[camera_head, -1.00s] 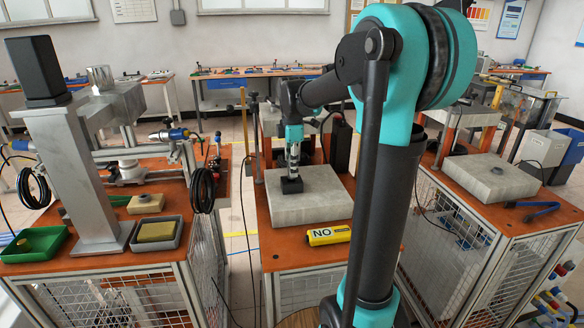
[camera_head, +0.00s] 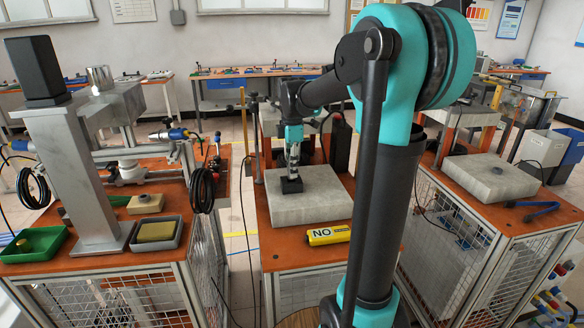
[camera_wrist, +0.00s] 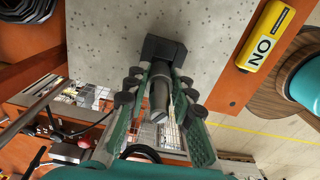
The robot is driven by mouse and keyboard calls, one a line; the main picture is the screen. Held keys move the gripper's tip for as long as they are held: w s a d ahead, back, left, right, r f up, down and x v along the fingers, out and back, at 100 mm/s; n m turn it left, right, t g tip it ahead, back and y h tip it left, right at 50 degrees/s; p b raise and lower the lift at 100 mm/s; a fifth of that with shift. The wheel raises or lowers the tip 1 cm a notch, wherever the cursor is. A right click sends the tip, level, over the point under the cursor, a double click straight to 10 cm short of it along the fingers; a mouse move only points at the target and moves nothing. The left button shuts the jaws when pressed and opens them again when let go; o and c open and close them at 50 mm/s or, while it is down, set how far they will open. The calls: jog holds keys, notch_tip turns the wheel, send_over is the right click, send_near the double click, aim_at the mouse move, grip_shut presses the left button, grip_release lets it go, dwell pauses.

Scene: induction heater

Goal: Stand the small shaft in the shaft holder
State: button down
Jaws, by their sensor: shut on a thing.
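The small shaft (camera_wrist: 159,95) is a dark grey cylinder between the fingers of my gripper (camera_wrist: 160,78) in the wrist view. My gripper is shut on it. The black shaft holder (camera_wrist: 162,48) is a square block just beyond the fingertips, and the shaft points into it. The shaft's far end is hidden at the holder, so I cannot tell how deep it sits. In the head view my gripper (camera_head: 293,165) points down right above the holder (camera_head: 291,185), which rests on the grey stone slab (camera_head: 318,208).
A yellow "NO" block (camera_head: 328,235) lies on the orange table in front of the slab. A thin upright post (camera_head: 257,140) stands left of the slab. The slab is clear around the holder.

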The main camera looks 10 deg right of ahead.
jog(key=shift+f, duration=0.95)
jog(key=c, duration=1.2)
grip_release()
notch_tip(320, 180, up, 12)
jog(key=shift+s, duration=0.1)
